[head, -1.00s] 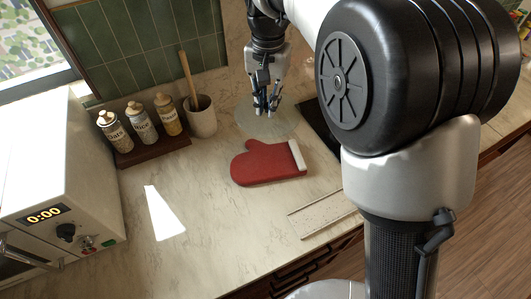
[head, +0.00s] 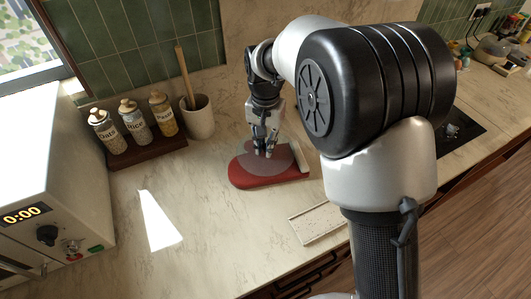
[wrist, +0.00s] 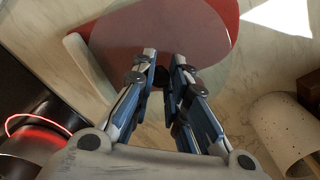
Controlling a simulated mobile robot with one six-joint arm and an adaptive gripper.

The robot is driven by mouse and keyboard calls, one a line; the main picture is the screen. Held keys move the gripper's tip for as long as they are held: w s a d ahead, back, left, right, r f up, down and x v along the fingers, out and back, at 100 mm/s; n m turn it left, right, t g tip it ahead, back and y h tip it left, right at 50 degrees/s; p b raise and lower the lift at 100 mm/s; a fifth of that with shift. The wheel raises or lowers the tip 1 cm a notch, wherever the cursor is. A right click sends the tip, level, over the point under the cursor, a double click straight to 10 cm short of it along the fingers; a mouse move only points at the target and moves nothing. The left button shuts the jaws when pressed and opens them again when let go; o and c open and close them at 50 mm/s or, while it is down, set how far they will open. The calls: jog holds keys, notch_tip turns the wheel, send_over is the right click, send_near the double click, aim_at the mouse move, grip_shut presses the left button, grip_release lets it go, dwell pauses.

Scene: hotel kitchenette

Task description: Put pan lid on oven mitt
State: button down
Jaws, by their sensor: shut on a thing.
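The pan lid (head: 281,160) is a round, see-through glass disc with a small dark knob. My gripper (head: 266,151) is shut on the knob, and the fingertips meet around it in the wrist view (wrist: 163,72). The lid is over the red oven mitt (head: 241,180), which lies flat on the counter with its white cuff to the right. In the wrist view the mitt (wrist: 228,22) shows through and beside the glass, with its white cuff (wrist: 88,66) at the left. I cannot tell whether the lid touches the mitt or hangs just above it.
Spice jars stand on a dark wooden rack (head: 147,152) beside a crock (head: 197,118) holding a wooden utensil. A white appliance (head: 50,170) is at the left. A pale flat tray (head: 318,222) lies at the counter's front edge. A black cooktop (head: 458,133) is at the right.

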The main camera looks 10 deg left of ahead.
aim_at(265, 150)
notch_tip(265, 150, down, 4)
jog(key=shift+r+b, duration=0.15)
jog(key=shift+b, duration=0.3)
jog(key=shift+r, duration=0.1)
jog(key=c, duration=2)
grip_release()
jog(key=shift+f, duration=0.2)
jog(key=shift+c, duration=0.2)
jog(key=o, duration=0.5)
jog(key=shift+c, duration=0.2)
jog(key=shift+r, duration=0.1)
